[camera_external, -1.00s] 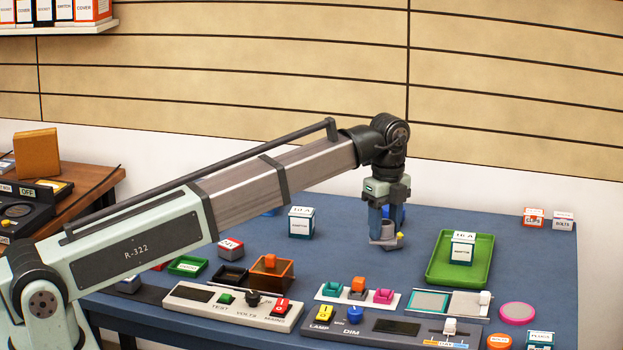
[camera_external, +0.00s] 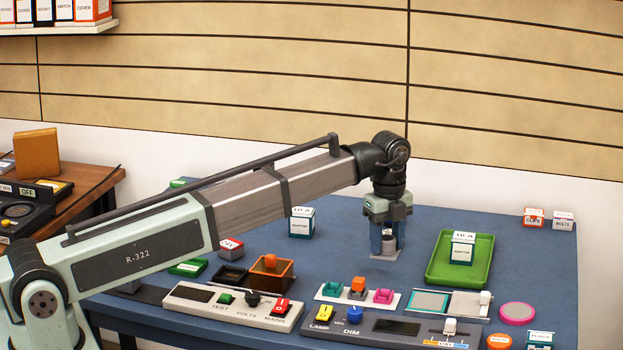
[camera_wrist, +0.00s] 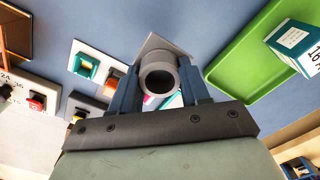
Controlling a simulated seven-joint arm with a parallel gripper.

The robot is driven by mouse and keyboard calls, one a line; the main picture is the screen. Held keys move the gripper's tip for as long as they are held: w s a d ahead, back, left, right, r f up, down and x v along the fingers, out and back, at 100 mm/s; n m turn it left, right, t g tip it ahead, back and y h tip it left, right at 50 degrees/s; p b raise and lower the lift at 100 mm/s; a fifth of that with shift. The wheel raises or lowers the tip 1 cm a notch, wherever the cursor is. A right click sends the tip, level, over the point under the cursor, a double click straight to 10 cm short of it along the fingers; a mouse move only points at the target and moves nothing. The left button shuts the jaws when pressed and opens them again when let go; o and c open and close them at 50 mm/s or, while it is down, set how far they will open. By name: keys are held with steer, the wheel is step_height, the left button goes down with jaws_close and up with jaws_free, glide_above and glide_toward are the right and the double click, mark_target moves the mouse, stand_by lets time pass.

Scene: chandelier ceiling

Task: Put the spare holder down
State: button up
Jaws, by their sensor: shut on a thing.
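The spare holder (camera_external: 386,255) is a grey round socket on a flat square plate. My gripper (camera_external: 388,240) points down over the blue table and is shut on it. In the wrist view the holder's round open end (camera_wrist: 159,79) faces the camera between the two blue fingers, and its square plate (camera_wrist: 153,45) shows beyond. The plate is at or just above the table; I cannot tell whether it touches.
A green tray (camera_external: 483,278) with a white-and-teal box (camera_external: 462,249) stands to the right. A similar box (camera_external: 301,222) stands to the left. A white strip with coloured switches (camera_external: 331,293) and a dark control panel (camera_external: 430,329) lie in front. Blue table around the holder is clear.

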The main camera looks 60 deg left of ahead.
mark_target(384, 280)
steer(key=shift+f, duration=2.95)
steer(key=shift+f, duration=0.1)
steer(key=o, duration=1.1)
step_height(384, 280, up, 12)
steer(key=shift+r, duration=0.1)
